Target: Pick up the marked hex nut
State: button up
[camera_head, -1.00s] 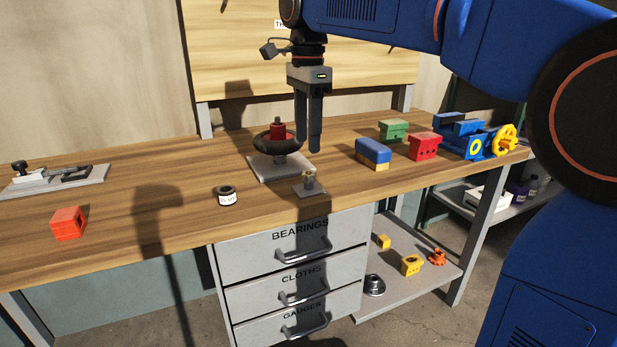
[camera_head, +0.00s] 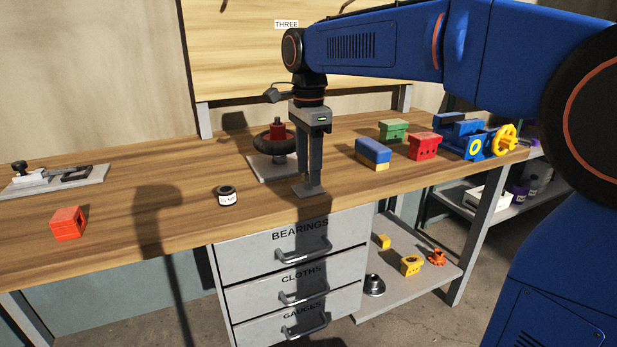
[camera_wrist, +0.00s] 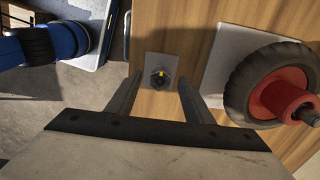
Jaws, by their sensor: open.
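The marked hex nut (camera_wrist: 159,78) shows in the wrist view as a small dark nut with a yellow mark. It is on a small grey plate (camera_wrist: 148,62) on the wooden bench. My gripper (camera_wrist: 155,80) is open, with one finger on either side of the nut in that view. In the head view my gripper (camera_head: 310,186) points straight down, with its fingertips low over the small grey plate (camera_head: 304,193) near the bench's front edge. The fingers hide the nut there. I cannot tell whether the fingers touch it.
A black wheel with a red hub (camera_head: 277,140) stands on a plate close behind my gripper. A blue and yellow block (camera_head: 373,153) is to the right, a small labelled jar (camera_head: 226,196) to the left. A red block (camera_head: 68,223) sits farther left. Bench between them is clear.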

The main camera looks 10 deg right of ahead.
jog(key=c, duration=1.1)
